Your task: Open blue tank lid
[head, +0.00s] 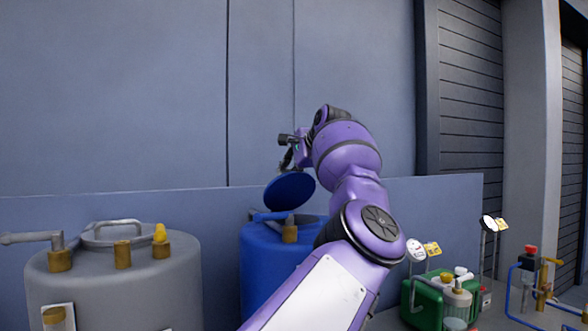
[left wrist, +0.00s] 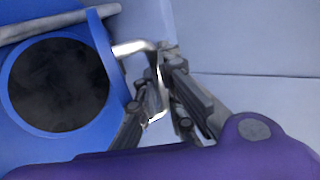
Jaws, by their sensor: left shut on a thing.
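The blue tank (head: 262,265) stands behind my left arm in the head view. Its round blue lid (head: 290,191) is tilted up above the tank top. My left gripper (head: 287,160) is at the lid's upper edge, partly hidden by my arm. In the left wrist view the tank's blue top (left wrist: 100,38) surrounds a dark round opening (left wrist: 58,85). There my left gripper (left wrist: 158,98) is shut on a bent silver handle (left wrist: 132,47). My right gripper is not in view.
A grey tank (head: 120,280) with brass fittings and a pipe stands on the left. A green container (head: 425,303) and small gauges are on the right. A low blue-grey wall (head: 120,208) runs behind the tanks.

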